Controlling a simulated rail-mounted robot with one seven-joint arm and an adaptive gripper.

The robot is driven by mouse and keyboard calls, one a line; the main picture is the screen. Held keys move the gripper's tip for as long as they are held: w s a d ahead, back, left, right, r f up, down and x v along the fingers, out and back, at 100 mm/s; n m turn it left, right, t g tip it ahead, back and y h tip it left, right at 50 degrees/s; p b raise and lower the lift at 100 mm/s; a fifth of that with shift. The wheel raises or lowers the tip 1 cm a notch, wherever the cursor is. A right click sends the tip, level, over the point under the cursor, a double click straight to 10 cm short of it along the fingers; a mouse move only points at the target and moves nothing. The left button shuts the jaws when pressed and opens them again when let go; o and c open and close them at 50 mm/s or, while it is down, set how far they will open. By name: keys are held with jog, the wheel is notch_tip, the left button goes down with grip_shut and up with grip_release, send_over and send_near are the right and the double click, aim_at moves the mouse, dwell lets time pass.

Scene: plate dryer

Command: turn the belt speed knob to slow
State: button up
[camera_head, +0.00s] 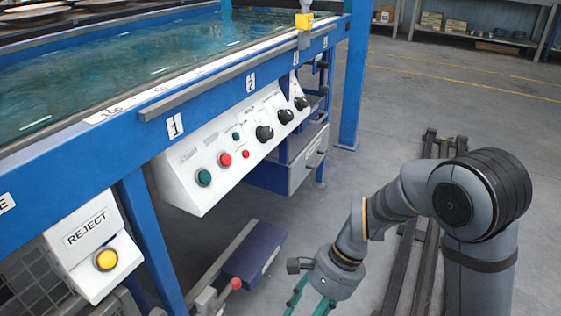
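The white control panel (215,165) hangs under the blue table rail and carries three black knobs: a near one (264,133), a middle one (285,116) and a far one (301,103). Their labels and pointer positions are too small to read, so I cannot tell which is the belt speed knob. My gripper (309,303) is at the bottom of the view, below and well apart from the panel. Its teal fingers point downward and stand apart with nothing visible between them. The fingertips are cut off by the frame edge.
Green (203,177) and red (225,159) buttons sit left of the knobs. A white REJECT box (88,238) with a yellow button is at lower left. A dark blue box with a red-tipped lever (236,283) is left of my gripper. Open floor lies right of the panel.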

jog(key=w+a+r+m+y+p, duration=0.45)
jog(key=w+r+m+p, duration=0.25)
jog(key=w+r+m, duration=0.3)
jog(key=m+t+y+p, duration=0.4)
jog(key=m+t+p, duration=0.55)
jog(key=m, duration=0.45)
send_near(271, 133)
jog(key=b+x, duration=0.3)
jog(key=x, duration=0.4)
jog(key=shift+a+f+b, duration=0.1)
jog(key=shift+a+b, duration=0.2)
jog(key=shift+w+a, duration=0.25)
jog(key=shift+a, duration=0.15)
jog(key=c, duration=0.3)
jog(key=shift+f, duration=0.1)
jog(key=c, duration=0.8)
jog(key=shift+c, duration=0.2)
